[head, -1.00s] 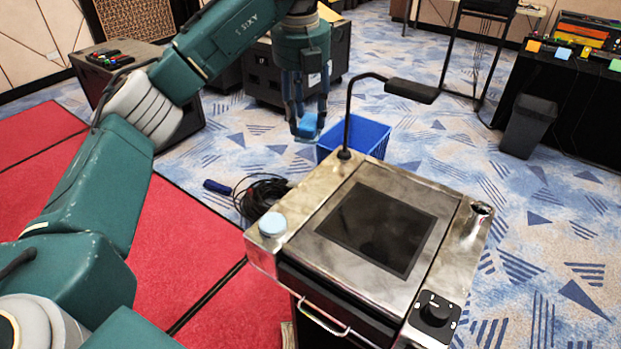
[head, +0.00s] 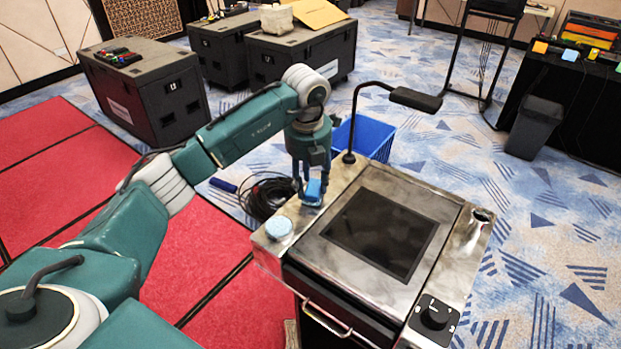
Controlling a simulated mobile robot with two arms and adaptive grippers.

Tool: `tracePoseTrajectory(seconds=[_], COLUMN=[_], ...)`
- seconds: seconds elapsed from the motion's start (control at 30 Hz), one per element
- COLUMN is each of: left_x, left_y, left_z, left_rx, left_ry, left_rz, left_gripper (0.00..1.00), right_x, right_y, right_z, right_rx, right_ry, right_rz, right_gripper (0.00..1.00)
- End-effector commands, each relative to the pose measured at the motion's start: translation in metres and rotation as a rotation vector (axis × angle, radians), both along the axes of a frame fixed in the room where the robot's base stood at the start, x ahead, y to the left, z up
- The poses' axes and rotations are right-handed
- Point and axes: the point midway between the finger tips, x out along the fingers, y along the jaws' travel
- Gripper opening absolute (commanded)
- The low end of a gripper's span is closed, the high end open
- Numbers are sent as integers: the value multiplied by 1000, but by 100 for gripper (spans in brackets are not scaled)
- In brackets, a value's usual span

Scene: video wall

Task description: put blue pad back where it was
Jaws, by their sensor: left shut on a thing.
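The blue pad (head: 313,191) is a small bright blue block. My left gripper (head: 311,187) points down and is shut on it, near the back left corner of the metal-topped cart (head: 459,243). I cannot tell whether the pad touches the cart top or hangs just above it. The gripper's fingers hide part of the pad. My right gripper is not in view.
A lamp on a bent stem (head: 352,125) rises behind the gripper. A blue basket (head: 371,136) and coiled black cable (head: 262,198) are on the floor. A black control knob (head: 434,315) sits front right.

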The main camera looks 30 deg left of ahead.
Motion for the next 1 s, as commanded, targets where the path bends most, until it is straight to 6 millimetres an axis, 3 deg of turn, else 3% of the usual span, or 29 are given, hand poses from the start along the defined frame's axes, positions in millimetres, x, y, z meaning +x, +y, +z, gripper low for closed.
tracePoseTrajectory(seconds=[0.33,0.37,0.43,0.83,1.0], left_x=[1,1,1,1,-2], left_y=[0,0,0,0,-1], left_z=[-4,-3,-3,3,29], left_rx=[0,0,0,-1,-1], left_ry=[-2,-2,-2,-3,-8], left_rz=[0,0,0,-1,-2], left_gripper=[19,44,58,59,59], right_x=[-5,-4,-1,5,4], right_y=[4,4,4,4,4], right_z=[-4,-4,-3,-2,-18], right_rx=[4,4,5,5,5], right_ry=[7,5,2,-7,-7], right_rz=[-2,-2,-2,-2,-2], right_gripper=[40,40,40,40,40])
